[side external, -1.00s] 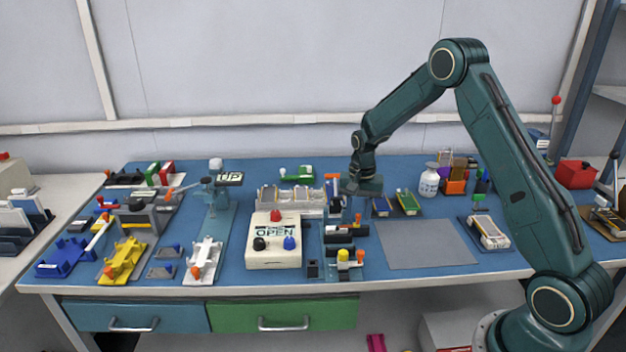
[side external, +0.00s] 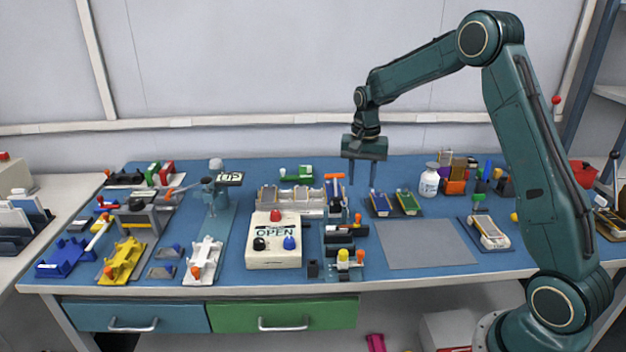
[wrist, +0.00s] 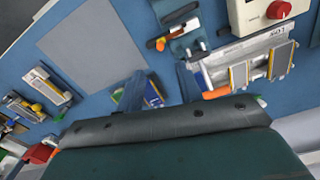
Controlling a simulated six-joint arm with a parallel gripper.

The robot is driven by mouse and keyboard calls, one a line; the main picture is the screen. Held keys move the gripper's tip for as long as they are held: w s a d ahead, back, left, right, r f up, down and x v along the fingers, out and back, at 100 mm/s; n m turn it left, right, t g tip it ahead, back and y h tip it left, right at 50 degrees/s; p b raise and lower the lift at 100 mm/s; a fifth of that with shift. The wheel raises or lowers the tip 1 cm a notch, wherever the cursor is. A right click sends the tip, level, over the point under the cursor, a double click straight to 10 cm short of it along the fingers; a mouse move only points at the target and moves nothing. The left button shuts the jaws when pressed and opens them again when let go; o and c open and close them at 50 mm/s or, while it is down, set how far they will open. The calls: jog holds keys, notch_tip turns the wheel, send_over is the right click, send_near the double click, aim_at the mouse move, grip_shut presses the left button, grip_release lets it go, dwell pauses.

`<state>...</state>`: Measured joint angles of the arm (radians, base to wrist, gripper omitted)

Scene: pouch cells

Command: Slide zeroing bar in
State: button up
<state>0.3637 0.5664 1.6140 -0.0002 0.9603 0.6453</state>
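My gripper (side external: 362,182) hangs above the back middle of the bench in the side view, its two fingers apart with nothing between them. The open fingers also show in the wrist view (wrist: 160,80). Below and to the left is a small fixture with black bar-shaped pieces (side external: 340,238) and orange and yellow knobs. I cannot tell which piece is the zeroing bar. An orange-topped upright piece (side external: 334,177) stands left of the gripper, at the end of a row of silver pouch-cell stations (side external: 290,199).
A white box with red, black and blue buttons (side external: 273,243) stands left of the fixture. A grey mat (side external: 425,243) to the right is bare. A dark tray (side external: 394,214) with blue and green pieces lies behind it. A white bottle (side external: 429,182) stands farther right.

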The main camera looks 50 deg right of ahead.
aim_at(358, 215)
jog(key=shift+r, duration=1.7)
jog(key=shift+n, duration=0.3)
jog(key=n, duration=0.9)
jog(key=shift+n, duration=0.4)
jog(key=shift+f, duration=0.2)
notch_tip(358, 215, down, 14)
jog(key=shift+r, duration=0.25)
jog(key=shift+w, duration=0.1)
grip_shut()
